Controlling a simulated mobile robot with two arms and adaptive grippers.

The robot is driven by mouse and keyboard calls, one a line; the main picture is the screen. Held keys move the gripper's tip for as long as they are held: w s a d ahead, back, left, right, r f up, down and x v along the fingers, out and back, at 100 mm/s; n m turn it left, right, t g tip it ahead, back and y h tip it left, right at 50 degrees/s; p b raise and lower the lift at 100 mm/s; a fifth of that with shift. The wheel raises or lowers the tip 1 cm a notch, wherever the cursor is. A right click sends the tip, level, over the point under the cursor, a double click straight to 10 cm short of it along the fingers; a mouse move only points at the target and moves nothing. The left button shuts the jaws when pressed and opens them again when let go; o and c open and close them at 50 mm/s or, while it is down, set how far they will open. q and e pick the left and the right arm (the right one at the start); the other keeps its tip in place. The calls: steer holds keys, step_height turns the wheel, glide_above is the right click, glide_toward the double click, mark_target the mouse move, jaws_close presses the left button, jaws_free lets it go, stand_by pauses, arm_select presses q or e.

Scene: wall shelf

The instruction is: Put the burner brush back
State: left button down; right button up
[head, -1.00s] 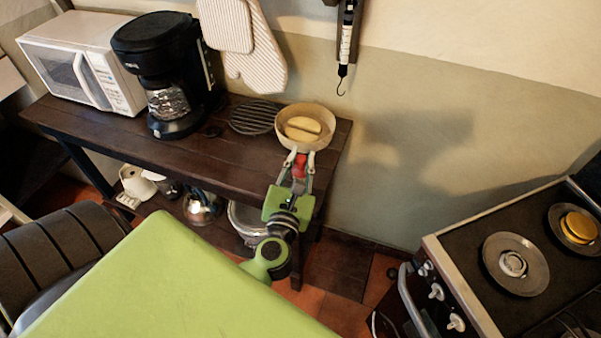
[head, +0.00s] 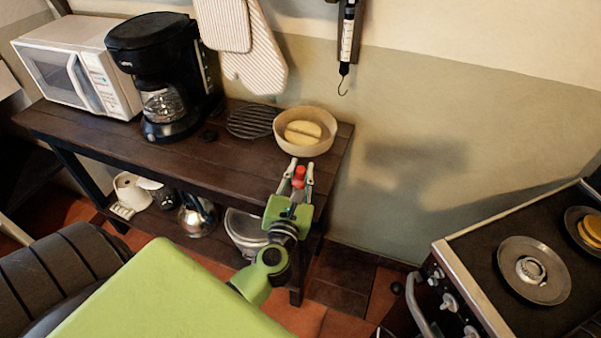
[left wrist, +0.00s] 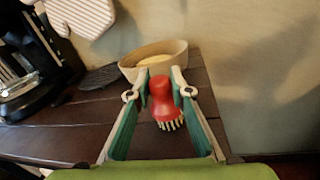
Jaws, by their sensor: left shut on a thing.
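The burner brush, with a red body and pale bristles, is in my left gripper (head: 300,165). Its red part (head: 299,174) shows between the fingers in the head view. In the left wrist view the brush (left wrist: 161,95) sits between the fingertips (left wrist: 160,80), with the bristles pointing down and toward the camera. The gripper is shut on it, at the front right edge of the dark wooden table (head: 215,165). A beige bowl (head: 331,140) with a pale yellow piece (head: 303,132) in it stands just beyond the fingertips. My right gripper is not in view.
A round black grate (head: 251,121), a coffee maker (head: 160,75) and a microwave (head: 75,65) stand left on the table. Oven mitts (head: 255,60) and a hook scale (head: 346,45) hang on the wall. A stove (head: 470,268) is at right. Pots are on the lower shelf.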

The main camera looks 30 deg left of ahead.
arm_select(q)
steer(key=shift+f, duration=0.15)
steer(key=c, duration=2.1)
jaws_free()
steer(key=shift+o, duration=1.3)
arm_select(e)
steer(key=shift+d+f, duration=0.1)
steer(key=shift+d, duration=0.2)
arm_select(q)
steer(key=shift+s+d, duration=0.1)
steer(key=shift+s, duration=0.05)
steer(key=b+v, duration=0.4)
steer(key=v, duration=0.7)
steer(key=shift+s, duration=0.4)
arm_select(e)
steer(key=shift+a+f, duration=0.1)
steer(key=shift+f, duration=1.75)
